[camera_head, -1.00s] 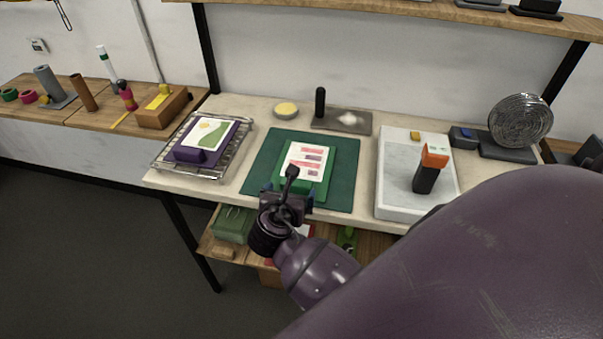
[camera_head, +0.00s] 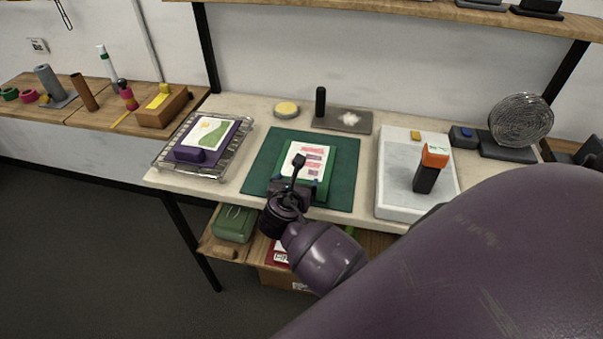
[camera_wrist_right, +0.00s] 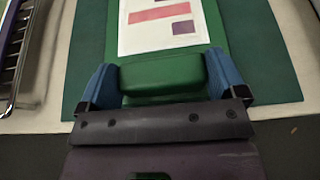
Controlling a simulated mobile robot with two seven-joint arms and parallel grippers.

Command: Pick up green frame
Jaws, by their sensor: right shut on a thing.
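The green frame (camera_head: 327,183) lies on a dark green mat (camera_head: 262,164) in the middle of the table. A white sheet with pink and purple bars (camera_head: 307,160) lies on it. My right gripper (camera_head: 297,185) is at the frame's near edge. In the right wrist view, the blue fingers of my right gripper (camera_wrist_right: 162,84) are on both sides of the green frame's raised handle block (camera_wrist_right: 160,76), shut on it. The frame appears flat on the mat; I cannot tell any gap beneath it. In the head view my gripper hides part of the near edge. My left gripper is not in view.
A wire rack (camera_head: 233,150) with a purple frame (camera_head: 209,150) stands to the left. A white tray (camera_head: 395,180) with an orange-topped black tool (camera_head: 429,168) is to the right. A grey plate (camera_head: 355,122) with a black handle and a round yellow-topped dish (camera_head: 286,109) are behind.

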